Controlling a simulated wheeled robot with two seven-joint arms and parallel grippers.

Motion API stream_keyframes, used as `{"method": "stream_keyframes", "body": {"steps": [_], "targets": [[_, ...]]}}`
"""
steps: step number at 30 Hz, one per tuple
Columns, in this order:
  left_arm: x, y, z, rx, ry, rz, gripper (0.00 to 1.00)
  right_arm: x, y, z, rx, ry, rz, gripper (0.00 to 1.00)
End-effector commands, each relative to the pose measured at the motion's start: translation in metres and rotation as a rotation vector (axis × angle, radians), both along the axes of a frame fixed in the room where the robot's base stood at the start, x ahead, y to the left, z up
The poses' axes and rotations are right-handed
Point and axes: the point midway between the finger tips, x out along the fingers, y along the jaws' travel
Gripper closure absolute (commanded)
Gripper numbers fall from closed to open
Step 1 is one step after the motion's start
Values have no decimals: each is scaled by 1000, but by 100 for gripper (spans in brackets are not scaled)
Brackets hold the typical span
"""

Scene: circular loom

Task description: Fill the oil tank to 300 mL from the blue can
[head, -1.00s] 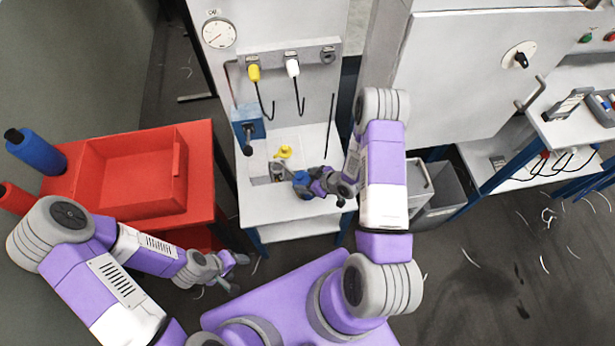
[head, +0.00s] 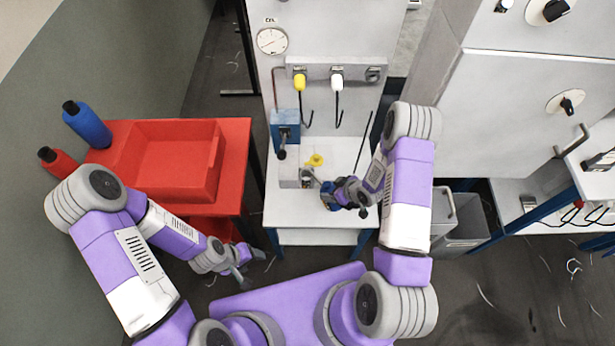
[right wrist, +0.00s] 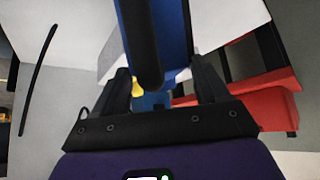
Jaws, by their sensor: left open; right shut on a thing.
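My right gripper (head: 338,196) is shut on the blue can (head: 326,190) over the white table, just right of a small grey box (head: 290,173) with an opening on top, likely the oil tank. In the right wrist view the blue can (right wrist: 177,25) with its black bar rises between the fingers; its spout and contents cannot be made out. No level marking is readable. A yellow piece (head: 315,160) lies behind the box and also shows in the right wrist view (right wrist: 138,87). My left gripper (head: 243,270) is open and empty, low beside the red cart.
A blue lever unit (head: 285,125) stands behind the box, below a gauge (head: 271,41) and hooks on a grey panel. The red cart tray (head: 170,165) is at left, with a blue bottle (head: 87,125) and a red bottle (head: 58,162). A grey bin (head: 463,232) stands at right.

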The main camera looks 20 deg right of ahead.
Motion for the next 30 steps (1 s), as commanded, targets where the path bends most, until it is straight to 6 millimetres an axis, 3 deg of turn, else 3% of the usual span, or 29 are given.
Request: {"method": "stream_keyframes", "body": {"steps": [13,30], "targets": [[0,0,25,0,0,0,37,6,4,21,-63,106,0,100],[0,0,27,0,0,0,37,6,4,22,-75,129,-1,100]]}}
